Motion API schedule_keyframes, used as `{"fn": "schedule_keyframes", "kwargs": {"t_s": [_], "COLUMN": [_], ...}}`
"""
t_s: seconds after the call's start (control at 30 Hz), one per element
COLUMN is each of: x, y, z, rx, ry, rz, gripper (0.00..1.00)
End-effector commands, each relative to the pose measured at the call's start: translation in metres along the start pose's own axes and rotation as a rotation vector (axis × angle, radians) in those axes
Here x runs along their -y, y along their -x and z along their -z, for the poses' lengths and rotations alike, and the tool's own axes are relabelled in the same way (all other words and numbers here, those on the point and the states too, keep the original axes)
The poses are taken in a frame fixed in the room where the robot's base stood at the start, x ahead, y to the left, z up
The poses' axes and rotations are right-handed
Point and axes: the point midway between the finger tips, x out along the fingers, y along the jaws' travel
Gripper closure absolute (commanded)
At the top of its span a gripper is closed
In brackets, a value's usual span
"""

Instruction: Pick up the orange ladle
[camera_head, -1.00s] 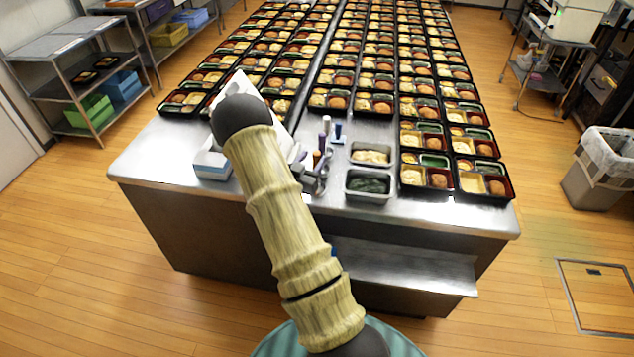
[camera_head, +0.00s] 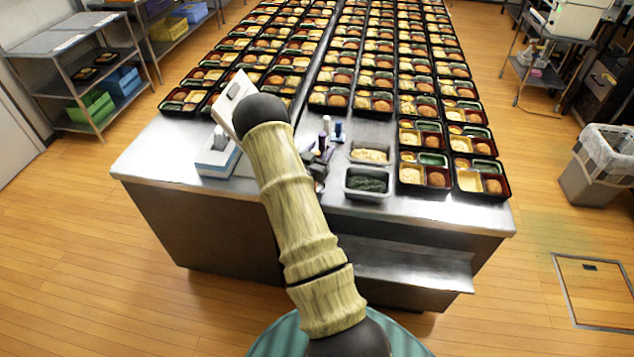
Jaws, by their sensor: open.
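I cannot make out the orange ladle for certain. A small cluster of utensils with dark, purple and blue upper ends (camera_head: 338,129) stands on the steel table beside the two food pans, partly behind my arm. Metal parts show low in this cluster, too small to tell apart. My pale, bark-textured arm crosses the middle of the view, with a dark joint at its upper end and a white link beyond it.
A pan of pale food (camera_head: 369,153) and a pan of dark green food (camera_head: 367,183) sit right of the utensils. A white-and-blue box (camera_head: 217,157) stands left of my arm. Rows of bento trays (camera_head: 481,181) fill the table behind. The table's front left corner is bare.

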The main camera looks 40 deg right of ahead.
Motion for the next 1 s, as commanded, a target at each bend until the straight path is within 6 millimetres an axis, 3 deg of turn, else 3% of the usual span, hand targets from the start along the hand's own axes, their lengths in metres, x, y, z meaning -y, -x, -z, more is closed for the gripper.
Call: {"fn": "schedule_keyframes", "kwargs": {"t_s": [0.23, 0.47, 0.83, 1.0], "x": [0.000, 0.000, 0.000, 0.000], "y": [0.000, 0.000, 0.000, 0.000], "z": [0.000, 0.000, 0.002, 0.013], "rx": [0.000, 0.000, -0.002, -0.003], "ry": [0.000, 0.000, -0.001, -0.002], "rz": [0.000, 0.000, 0.000, 0.000], "gripper": [0.55, 1.00, 1.00, 1.00]}}
